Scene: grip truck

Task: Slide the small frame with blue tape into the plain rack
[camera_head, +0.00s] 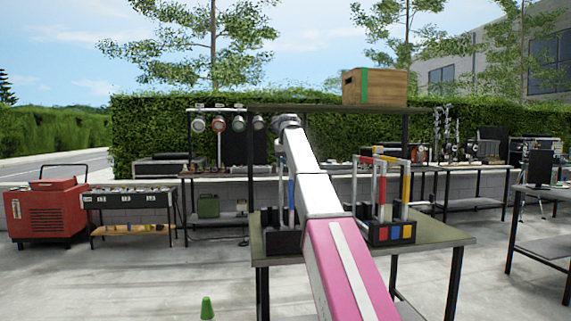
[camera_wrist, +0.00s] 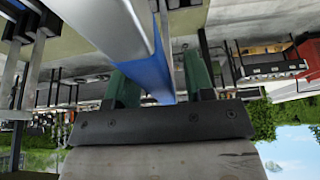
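The small frame with blue tape (camera_head: 291,192) stands upright at the plain black rack (camera_head: 283,242), on the left of the near table. Its lower end appears to be in or just behind that rack; I cannot tell which. In the wrist view, which is upside down, its silver bar with a blue side (camera_wrist: 150,62) passes between the two green fingers of my gripper (camera_wrist: 160,88). A narrow gap seems to show beside the right finger, and the bar covers part of the left one, so contact is unclear. My arm hides the gripper in the head view.
A second black rack with red, yellow and blue squares (camera_head: 392,233) holds several taped frames on the right of the near table (camera_head: 440,236). A green cone (camera_head: 207,308) stands on the floor in front.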

